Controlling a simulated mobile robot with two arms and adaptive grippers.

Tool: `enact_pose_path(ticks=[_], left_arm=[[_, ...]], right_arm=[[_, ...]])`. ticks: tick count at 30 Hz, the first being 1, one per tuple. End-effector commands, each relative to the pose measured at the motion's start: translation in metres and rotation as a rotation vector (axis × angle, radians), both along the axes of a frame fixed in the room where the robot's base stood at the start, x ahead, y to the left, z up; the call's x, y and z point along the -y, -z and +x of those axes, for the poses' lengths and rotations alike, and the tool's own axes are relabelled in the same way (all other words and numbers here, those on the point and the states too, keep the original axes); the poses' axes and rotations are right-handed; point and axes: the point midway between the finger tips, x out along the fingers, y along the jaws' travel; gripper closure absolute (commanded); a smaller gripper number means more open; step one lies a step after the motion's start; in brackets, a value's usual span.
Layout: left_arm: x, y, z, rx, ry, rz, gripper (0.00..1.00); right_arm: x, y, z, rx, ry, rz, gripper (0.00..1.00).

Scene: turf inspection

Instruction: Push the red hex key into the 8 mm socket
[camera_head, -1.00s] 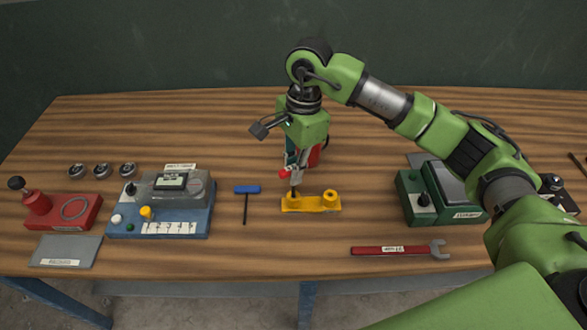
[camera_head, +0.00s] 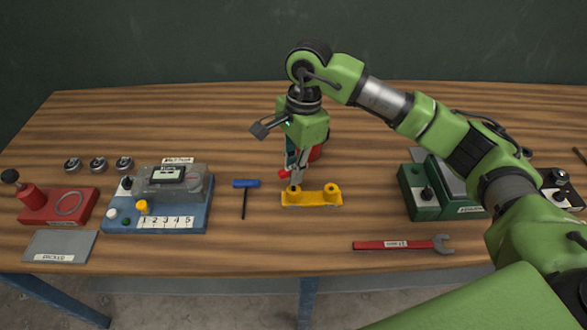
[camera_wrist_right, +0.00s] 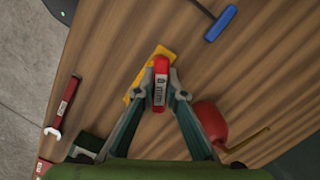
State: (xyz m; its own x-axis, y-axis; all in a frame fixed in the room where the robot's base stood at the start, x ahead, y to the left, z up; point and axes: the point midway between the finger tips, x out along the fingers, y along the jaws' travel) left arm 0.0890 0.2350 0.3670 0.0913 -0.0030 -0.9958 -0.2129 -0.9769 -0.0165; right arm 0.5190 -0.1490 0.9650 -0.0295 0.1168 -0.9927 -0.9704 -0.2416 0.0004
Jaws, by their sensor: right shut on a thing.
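My right gripper (camera_head: 291,172) is shut on the red hex key (camera_head: 284,174), pointing down over the yellow socket block (camera_head: 312,200). In the right wrist view the key's red handle (camera_wrist_right: 161,68) lies between the fingertips, with a white label that seems to read 8 mm. The yellow block (camera_wrist_right: 134,94) is partly hidden behind it. The key is above the block's left socket; the gripper hides its lower end, so I cannot tell how deep it sits. The block's right socket (camera_head: 332,190) is uncovered. My left gripper is out of view.
A blue-handled hex key (camera_head: 246,184) lies left of the block. A red wrench (camera_head: 395,245) lies in front to the right. A green device (camera_head: 424,195) stands right, a blue-grey device (camera_head: 158,215) left. A red rounded object (camera_wrist_right: 211,122) is close beside the gripper.

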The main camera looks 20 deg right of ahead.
Motion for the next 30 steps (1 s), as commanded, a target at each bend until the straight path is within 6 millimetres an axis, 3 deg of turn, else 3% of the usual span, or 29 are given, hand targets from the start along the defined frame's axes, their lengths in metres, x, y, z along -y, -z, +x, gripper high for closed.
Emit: enact_pose_path(ticks=[2, 3, 4, 5, 17, 20, 30], left_arm=[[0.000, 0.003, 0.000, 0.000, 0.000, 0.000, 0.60], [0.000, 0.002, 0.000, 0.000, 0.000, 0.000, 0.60], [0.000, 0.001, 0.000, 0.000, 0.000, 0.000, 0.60], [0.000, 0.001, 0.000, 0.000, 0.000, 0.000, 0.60], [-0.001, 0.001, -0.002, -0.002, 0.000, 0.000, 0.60], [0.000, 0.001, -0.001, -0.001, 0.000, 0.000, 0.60], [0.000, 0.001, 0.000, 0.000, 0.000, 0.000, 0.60]], right_arm=[[0.000, 0.003, 0.000, 0.001, 0.000, 0.000, 1.00], [0.000, 0.001, 0.000, 0.001, 0.000, 0.000, 0.79], [0.000, 0.001, 0.000, 0.001, 0.000, 0.000, 0.71], [0.000, 0.001, 0.000, 0.001, 0.000, 0.000, 0.69], [0.001, -0.004, 0.001, 0.001, 0.000, 0.000, 0.69], [0.002, -0.017, 0.002, 0.005, 0.002, 0.000, 0.69], [0.010, -0.088, 0.003, 0.004, -0.001, 0.001, 0.69]])
